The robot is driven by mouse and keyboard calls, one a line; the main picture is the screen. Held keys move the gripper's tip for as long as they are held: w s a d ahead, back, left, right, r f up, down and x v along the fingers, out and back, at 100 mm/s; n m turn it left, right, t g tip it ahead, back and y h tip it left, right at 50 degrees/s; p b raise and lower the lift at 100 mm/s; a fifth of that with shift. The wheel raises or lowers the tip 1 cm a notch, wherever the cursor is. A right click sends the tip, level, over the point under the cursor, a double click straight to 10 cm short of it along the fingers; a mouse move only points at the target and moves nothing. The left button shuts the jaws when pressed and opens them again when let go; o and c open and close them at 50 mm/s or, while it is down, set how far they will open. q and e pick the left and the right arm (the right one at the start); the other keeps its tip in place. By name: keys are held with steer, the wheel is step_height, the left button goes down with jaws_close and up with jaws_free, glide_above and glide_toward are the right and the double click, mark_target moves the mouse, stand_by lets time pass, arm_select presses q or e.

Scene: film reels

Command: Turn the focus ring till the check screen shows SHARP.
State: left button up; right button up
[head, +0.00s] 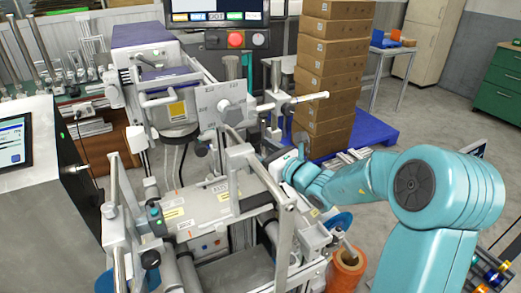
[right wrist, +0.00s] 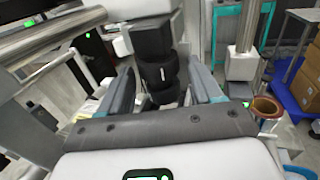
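My right gripper (head: 281,163) reaches in from the right, beside the grey machine; its fingertips are hard to make out there. In the right wrist view my right gripper (right wrist: 160,72) has its two fingers wide apart. A black, stepped lens barrel (right wrist: 156,42) with a ribbed lower part lies ahead, between the fingers in the picture. Gaps show beside it, so I see no grip. I cannot tell which band is the focus ring. A screen (head: 213,5) at the top of the head view is cut off; its readout is not visible. My left gripper is not in view.
Machine rails and rollers (head: 245,165) crowd the space around my right gripper. Stacked cartons (head: 328,75) stand on a blue pallet (head: 375,135) behind. A red button (head: 235,39) sits under the top screen.

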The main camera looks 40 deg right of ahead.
steer(key=c, duration=0.8)
steer(key=shift+o, duration=0.2)
steer(key=shift+d+r+n+y+p, duration=0.2)
steer(key=shift+n+y+p, duration=0.2)
steer(key=shift+y, duration=0.3)
steer(key=shift+n+y, duration=0.4)
steer(key=shift+y, duration=0.2)
steer(key=shift+f, duration=0.1)
steer(key=o, duration=1.1)
steer(key=s, duration=0.5)
steer(key=s+d+b, duration=0.1)
steer(key=s, duration=1)
steer(key=shift+s+d+b, duration=0.1)
steer(key=shift+d+b, duration=0.25)
steer(key=shift+d, duration=0.05)
